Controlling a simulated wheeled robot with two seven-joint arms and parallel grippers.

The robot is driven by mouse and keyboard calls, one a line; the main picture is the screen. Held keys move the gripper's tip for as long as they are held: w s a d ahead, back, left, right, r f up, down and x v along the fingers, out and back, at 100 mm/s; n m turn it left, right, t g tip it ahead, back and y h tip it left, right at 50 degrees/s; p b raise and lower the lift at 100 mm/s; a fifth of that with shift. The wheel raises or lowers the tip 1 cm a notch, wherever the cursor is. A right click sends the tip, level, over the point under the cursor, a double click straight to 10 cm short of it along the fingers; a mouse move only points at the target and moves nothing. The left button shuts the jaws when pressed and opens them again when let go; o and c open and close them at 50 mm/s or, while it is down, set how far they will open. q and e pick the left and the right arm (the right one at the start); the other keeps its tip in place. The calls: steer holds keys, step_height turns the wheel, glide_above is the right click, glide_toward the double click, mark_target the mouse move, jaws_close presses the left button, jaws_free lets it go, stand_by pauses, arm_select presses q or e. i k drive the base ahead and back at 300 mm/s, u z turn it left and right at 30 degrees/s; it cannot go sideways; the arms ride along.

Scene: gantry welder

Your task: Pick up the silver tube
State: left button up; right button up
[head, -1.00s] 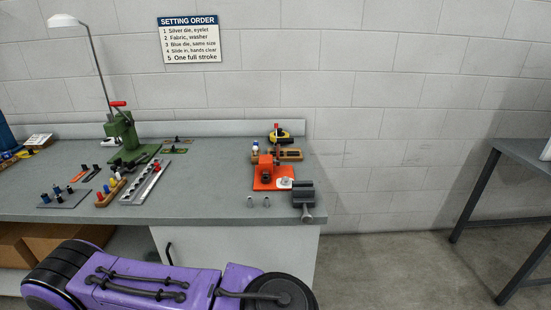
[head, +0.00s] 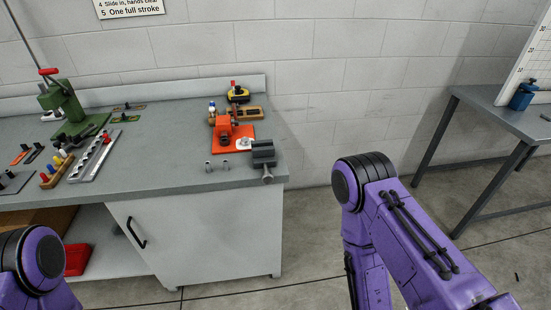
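Two small silver upright pieces stand near the front edge of the workbench (head: 190,197): a left one (head: 208,166) and a right one (head: 225,164). They are too small to tell whether either is a hollow tube. They stand in front of an orange tool on an orange base plate (head: 238,132) and left of a dark grey vise (head: 263,153). Nothing touches them. Purple links of my arms show at the lower left and at the right. Neither of my grippers is in view.
A green hand press (head: 66,104), a long silver rail with holes (head: 95,156) and coloured pegs crowd the bench's left part. The bench top's front middle is clear. A second table (head: 490,112) with a blue item (head: 523,95) stands right, with open floor between.

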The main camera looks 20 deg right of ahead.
mark_target(208, 164)
steer(key=z, duration=0.25)
steer(key=i, duration=0.85)
